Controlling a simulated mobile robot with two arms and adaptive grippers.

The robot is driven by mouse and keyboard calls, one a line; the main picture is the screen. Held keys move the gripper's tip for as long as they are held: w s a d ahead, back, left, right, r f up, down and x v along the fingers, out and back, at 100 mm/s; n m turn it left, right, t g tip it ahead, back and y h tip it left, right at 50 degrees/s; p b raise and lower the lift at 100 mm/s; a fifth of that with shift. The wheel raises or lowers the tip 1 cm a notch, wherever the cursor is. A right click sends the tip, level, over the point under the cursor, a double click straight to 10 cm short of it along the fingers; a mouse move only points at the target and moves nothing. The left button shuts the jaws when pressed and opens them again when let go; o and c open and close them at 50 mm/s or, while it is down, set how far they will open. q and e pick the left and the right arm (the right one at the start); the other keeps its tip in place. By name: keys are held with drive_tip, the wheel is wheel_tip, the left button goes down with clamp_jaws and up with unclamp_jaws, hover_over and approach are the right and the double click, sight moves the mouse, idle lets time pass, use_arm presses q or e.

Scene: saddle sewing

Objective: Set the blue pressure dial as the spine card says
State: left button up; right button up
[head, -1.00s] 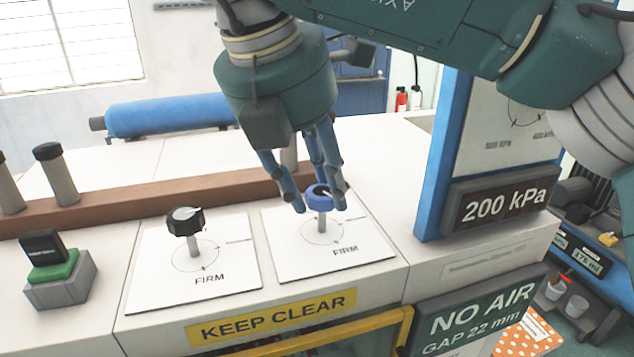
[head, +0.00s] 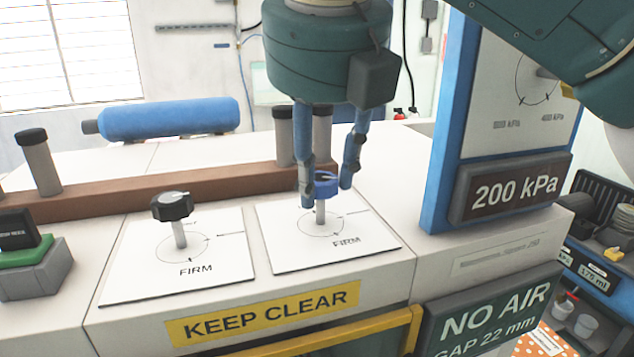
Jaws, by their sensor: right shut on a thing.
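The blue pressure dial (head: 326,183) is a small blue knob on a grey post. It stands over a white plate (head: 285,245) printed with a circle, tick marks and the word FIRM. My right gripper (head: 327,190) comes down from above, with its blue fingers on either side of the knob, shut on it. A light mark shows on the knob's top, but its exact heading is hard to read. The display (head: 507,190) to the right reads 200 kPa. I cannot make out a spine card. My left gripper is not in view.
A black knob (head: 172,206) stands on a similar FIRM plate to the left. A green and black block (head: 30,252) is at the far left. A brown rail (head: 130,191) with upright posts runs behind. Signs below read KEEP CLEAR (head: 263,312) and NO AIR (head: 490,310).

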drive_tip(key=n, duration=0.1)
drive_tip(key=n+y, duration=0.1)
drive_tip(key=n, duration=0.1)
drive_tip(key=shift+w+d+r+n, duration=0.1)
drive_tip(key=shift+d+n, duration=0.1)
drive_tip(key=shift+n, duration=0.1)
drive_tip(key=shift+w+d+n+g+y, duration=0.1)
drive_tip(key=shift+n+g+y, duration=0.25)
drive_tip(key=shift+n, duration=0.6)
drive_tip(key=shift+d+n+g+y, duration=0.1)
drive_tip(key=shift+n+g+y, duration=0.25)
drive_tip(key=shift+n, duration=0.6)
drive_tip(key=shift+r, duration=0.1)
drive_tip(key=o, duration=1.1)
drive_tip(key=shift+c, duration=0.2)
drive_tip(key=shift+o, duration=0.2)
drive_tip(key=v, duration=1.2)
drive_tip(key=shift+d, duration=0.15)
